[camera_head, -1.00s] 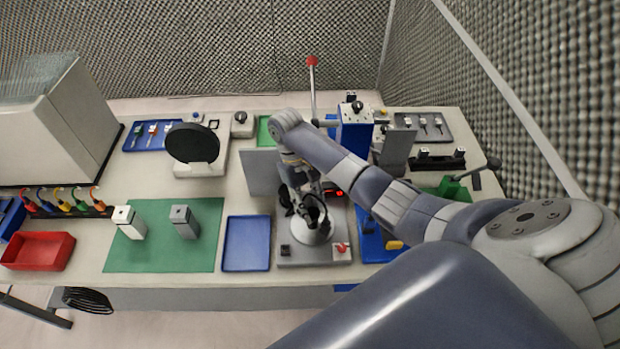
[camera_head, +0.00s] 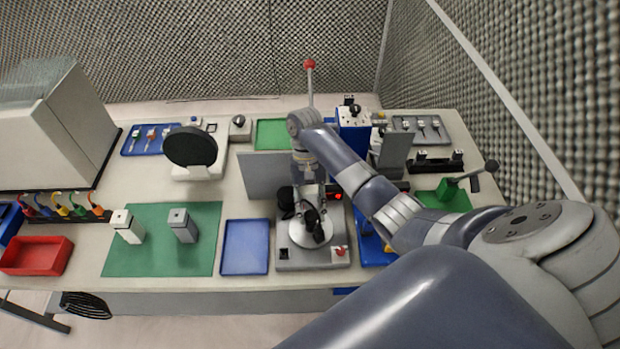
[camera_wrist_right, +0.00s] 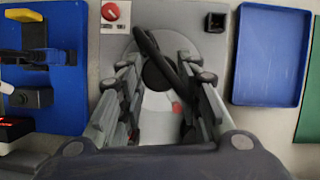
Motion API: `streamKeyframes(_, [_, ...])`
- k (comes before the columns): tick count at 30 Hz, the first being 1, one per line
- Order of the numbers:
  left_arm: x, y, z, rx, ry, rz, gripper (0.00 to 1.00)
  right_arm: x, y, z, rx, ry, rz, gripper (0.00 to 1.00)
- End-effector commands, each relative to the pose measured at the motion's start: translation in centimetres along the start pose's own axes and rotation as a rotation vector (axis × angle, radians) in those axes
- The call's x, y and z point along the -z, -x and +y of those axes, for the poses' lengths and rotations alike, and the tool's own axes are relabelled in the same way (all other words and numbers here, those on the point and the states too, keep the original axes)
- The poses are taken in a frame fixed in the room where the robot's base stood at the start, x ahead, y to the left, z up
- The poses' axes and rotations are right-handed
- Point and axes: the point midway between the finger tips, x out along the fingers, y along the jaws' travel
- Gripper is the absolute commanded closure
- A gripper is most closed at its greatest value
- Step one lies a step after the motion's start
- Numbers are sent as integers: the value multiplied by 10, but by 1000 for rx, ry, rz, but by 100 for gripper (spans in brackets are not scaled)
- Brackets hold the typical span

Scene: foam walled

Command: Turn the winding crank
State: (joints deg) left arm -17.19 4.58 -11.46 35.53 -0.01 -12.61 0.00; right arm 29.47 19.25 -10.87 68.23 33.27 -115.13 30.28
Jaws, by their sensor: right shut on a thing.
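The winding crank shows as a black arm and hub (camera_wrist_right: 156,72) over a pale round disc (camera_head: 300,238) on a grey machine base (camera_head: 290,262). My right gripper (camera_head: 312,214) reaches down over the disc from above. In the right wrist view my right gripper (camera_wrist_right: 166,82) has its fingers on either side of the black crank part and is shut on it. The exact contact is partly hidden by the fingers. My left gripper is not in view.
A red knob (camera_head: 340,251) sits on the base's front right corner. A grey upright panel (camera_head: 262,178) stands behind left. An empty blue tray (camera_head: 245,250) lies to the left, and a blue fixture (camera_head: 372,250) to the right. A green mat (camera_head: 150,258) is farther left.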

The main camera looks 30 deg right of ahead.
Motion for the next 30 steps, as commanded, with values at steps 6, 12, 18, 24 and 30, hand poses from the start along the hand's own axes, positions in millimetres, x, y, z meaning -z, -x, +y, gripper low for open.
streamKeyframes(6, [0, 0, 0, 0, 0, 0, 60, -1, -1, 1, 42, -101, -3, 92])
streamKeyframes(12, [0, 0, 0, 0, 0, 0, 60, -1, -1, 2, 80, -193, -2, 92])
streamKeyframes(18, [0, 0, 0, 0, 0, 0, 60, -1, -2, 2, 118, -285, -3, 92])
streamKeyframes(24, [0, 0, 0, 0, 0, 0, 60, -2, -2, 3, 156, -377, -4, 92])
streamKeyframes(30, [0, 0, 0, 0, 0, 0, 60, -2, -2, 4, 195, -469, -4, 92])
